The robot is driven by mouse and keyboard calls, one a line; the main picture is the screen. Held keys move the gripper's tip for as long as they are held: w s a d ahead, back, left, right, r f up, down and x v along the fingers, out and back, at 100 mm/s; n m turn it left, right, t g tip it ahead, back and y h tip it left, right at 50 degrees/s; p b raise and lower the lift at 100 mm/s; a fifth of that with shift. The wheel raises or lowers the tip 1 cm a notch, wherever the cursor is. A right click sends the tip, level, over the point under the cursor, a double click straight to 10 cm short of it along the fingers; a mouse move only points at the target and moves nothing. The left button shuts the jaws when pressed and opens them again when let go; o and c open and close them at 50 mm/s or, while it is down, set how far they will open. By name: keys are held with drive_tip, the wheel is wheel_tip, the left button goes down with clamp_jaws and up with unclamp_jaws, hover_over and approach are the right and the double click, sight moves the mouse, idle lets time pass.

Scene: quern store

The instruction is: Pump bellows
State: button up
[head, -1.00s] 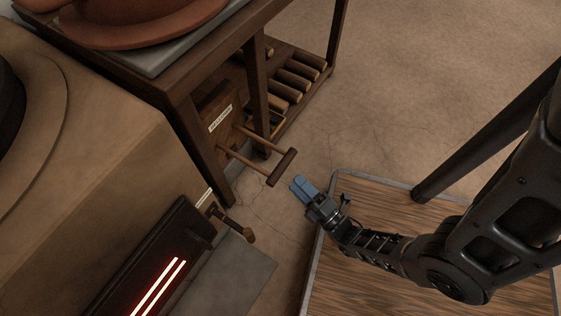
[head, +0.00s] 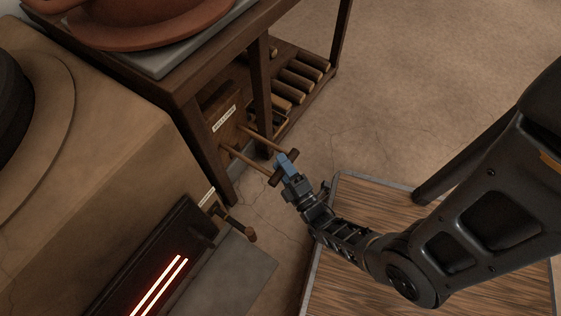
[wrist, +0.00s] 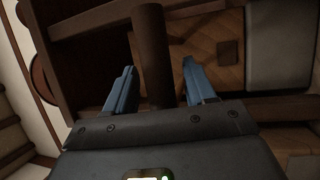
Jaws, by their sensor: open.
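The bellows (head: 222,112) is a wooden box with a pale label, set under the dark wooden table in the head view. Two rods run out from it to a dark wooden crossbar handle (head: 275,179). My gripper (head: 286,164) is open at the handle, its blue fingers over the bar and covering part of it. In the wrist view the dark round bar (wrist: 152,60) stands between the two blue fingers of my gripper (wrist: 160,88), with gaps visible on both sides.
A stove (head: 120,165) with a glowing slot stands at the left, with a small side handle (head: 240,228) sticking out. The table's leg (head: 260,85) and a lower rack of rolls are close behind the bellows. Open floor (head: 420,80) lies at the right.

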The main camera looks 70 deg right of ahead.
drive_tip(key=shift+w+d+r, duration=0.1)
drive_tip(key=shift+w+d, duration=0.25)
drive_tip(key=shift+w, duration=0.05)
clamp_jaws()
idle(0.4)
